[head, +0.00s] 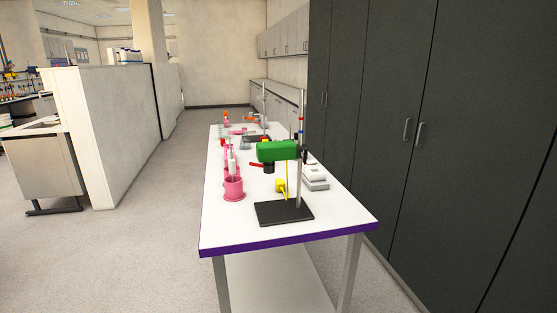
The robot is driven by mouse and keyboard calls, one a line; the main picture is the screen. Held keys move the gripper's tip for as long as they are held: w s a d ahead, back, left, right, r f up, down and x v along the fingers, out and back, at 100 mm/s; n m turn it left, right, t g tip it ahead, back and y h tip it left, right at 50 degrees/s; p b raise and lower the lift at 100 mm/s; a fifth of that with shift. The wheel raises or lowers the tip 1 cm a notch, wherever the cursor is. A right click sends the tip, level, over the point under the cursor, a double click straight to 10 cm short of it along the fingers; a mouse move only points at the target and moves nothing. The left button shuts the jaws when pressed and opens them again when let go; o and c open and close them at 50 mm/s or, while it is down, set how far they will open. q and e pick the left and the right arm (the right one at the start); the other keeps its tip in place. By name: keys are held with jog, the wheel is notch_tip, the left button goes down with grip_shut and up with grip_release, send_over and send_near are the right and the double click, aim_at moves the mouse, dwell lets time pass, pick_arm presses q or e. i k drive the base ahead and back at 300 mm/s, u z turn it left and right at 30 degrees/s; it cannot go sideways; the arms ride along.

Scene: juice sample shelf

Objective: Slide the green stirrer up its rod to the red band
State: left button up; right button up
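The green stirrer (277,151) is on the upright rod (298,180) of a stand with a black base plate (284,212), near the front of the white table. A small red band (301,118) shows on the rod above the stirrer, with a dark bluish part just below it; these are too small to see exactly. The stirrer sits lower on the rod than the red band, with a gap between them. Neither of my grippers is in view.
Pink containers (233,189) line the table's left side. A yellow piece (280,186) is beside the rod, and a pale device (315,184) is to the right. Another stand and small items are farther back. Dark cabinets (440,150) are at right; floor at left is clear.

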aim_at(269, 151)
jog(key=u, duration=1.65)
jog(key=i, duration=1.2)
jog(key=z, duration=1.15)
